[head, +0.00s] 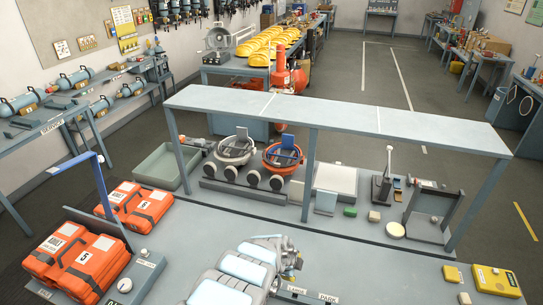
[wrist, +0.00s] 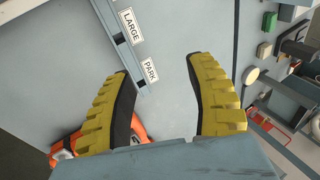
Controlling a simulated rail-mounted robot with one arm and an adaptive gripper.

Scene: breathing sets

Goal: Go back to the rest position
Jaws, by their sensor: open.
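My gripper (wrist: 165,100) is open and empty in the wrist view, its two yellow ribbed fingers with dark pads spread wide above a grey bench top (wrist: 75,60). Between and beyond the fingers I see two labels, LARGE (wrist: 131,27) and PARK (wrist: 150,71), along a dark slotted edge. In the head view my grey and pale-blue arm is at the bottom middle, over the bench (head: 180,245). The fingers are mostly hidden there by the arm.
Orange cases (head: 82,260) lie at the left of the bench. A raised shelf (head: 335,118) spans the back, above two round units, one white-rimmed (head: 234,150) and one orange-rimmed (head: 283,155). A yellow case (head: 496,281) lies at right. The bench middle is mostly clear.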

